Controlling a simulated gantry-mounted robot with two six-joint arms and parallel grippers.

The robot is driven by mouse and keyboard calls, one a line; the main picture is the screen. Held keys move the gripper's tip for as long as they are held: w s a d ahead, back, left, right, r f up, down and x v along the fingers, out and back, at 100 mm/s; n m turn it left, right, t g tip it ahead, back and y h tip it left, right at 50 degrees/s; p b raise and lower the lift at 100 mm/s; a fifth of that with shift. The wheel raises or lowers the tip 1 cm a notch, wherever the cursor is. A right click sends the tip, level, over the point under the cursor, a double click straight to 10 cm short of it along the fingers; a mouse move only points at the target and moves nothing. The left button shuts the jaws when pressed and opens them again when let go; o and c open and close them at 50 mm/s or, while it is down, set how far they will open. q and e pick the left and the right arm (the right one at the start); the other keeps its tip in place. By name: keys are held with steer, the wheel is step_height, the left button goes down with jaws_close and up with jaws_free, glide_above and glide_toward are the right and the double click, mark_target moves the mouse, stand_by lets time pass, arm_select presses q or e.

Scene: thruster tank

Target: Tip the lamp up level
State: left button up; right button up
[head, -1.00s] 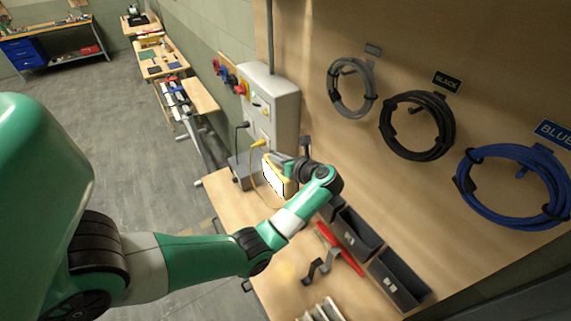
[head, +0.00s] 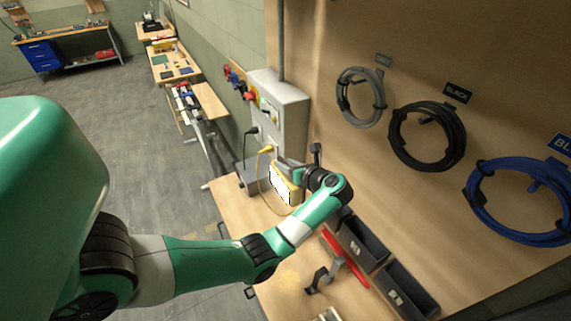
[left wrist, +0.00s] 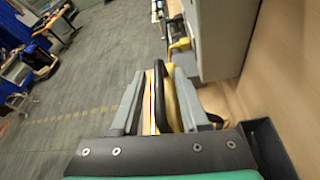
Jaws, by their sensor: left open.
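The lamp (head: 282,185) is a yellow box with a bright white face, on the workbench by the wall. Its top edge slopes in the head view; I cannot tell its true tilt. My left gripper (head: 290,165) is at the lamp's top, its wrist hiding part of the lamp's right side. In the left wrist view, the open fingers of my left gripper (left wrist: 158,92) stand on either side of the lamp's black handle (left wrist: 159,85), with yellow body beside it. Whether a finger touches the handle is unclear. My right gripper is not in view.
A grey electrical box (head: 281,112) is on the wall behind the lamp, with a yellow plug (head: 266,149) and cable nearby. Dark bins (head: 362,243) and a red tool (head: 343,257) lie to the right. Bare bench (head: 235,212) shows left of the lamp.

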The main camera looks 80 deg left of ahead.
arm_select(q)
steer(key=b+v, duration=0.2)
steer(key=v, duration=0.9)
